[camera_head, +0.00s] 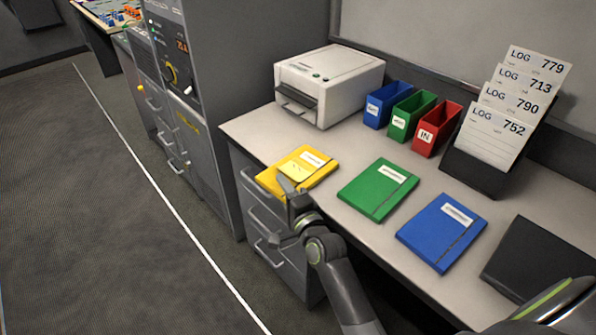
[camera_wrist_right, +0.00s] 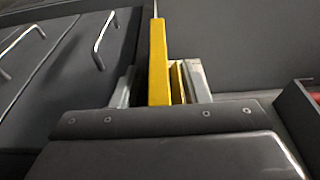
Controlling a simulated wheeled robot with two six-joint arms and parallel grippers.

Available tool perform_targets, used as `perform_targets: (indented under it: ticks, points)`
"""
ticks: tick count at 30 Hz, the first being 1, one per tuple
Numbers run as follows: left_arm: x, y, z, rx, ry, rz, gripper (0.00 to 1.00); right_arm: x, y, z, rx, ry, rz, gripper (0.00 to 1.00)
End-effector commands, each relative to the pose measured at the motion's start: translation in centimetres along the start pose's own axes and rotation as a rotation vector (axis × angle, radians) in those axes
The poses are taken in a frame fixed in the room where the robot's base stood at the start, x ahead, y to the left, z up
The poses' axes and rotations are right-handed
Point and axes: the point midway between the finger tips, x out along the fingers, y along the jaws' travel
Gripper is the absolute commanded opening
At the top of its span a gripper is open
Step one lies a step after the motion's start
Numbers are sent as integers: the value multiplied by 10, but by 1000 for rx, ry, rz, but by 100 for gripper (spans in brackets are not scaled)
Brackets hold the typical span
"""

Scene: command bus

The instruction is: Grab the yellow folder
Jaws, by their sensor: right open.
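The yellow folder (camera_head: 316,167) lies flat on the desk at its front left edge, with a white label and a pale yellow note on its cover. My right gripper (camera_head: 292,191) is at the folder's front edge and covers a little of it. In the right wrist view the yellow folder (camera_wrist_right: 158,62) shows edge-on, between the two open fingers of the right gripper (camera_wrist_right: 160,85). I cannot tell whether either finger touches it. My left gripper is not in view.
A green folder (camera_head: 379,189) and a blue folder (camera_head: 441,231) lie to the right on the desk (camera_head: 335,210). Behind are a printer (camera_head: 330,82), three coloured bins (camera_head: 411,112) and a rack of log cards (camera_head: 500,120). Drawers (camera_head: 268,225) sit below the desk.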

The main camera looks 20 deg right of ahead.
Motion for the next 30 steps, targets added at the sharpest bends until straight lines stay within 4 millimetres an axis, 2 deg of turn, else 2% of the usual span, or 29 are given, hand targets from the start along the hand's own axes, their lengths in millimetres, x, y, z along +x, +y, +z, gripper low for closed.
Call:
perform_targets:
  ticks: [1, 9, 10, 21, 26, 30]
  points:
    - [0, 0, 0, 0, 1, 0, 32, 0, 0, 0, 0, 0, 0, 37]
    - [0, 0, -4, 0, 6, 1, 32, 0, 0, 0, 0, 0, 0, 2]
    - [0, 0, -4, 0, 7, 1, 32, 0, 0, 0, 0, 0, 0, 0]
    - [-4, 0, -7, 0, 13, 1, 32, 0, -6, 0, -1, 0, -2, 0]
    - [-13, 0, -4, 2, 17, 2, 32, 0, -31, 0, -1, 0, -5, 0]
    - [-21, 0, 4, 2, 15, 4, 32, 0, -62, 0, -1, -1, -6, 0]
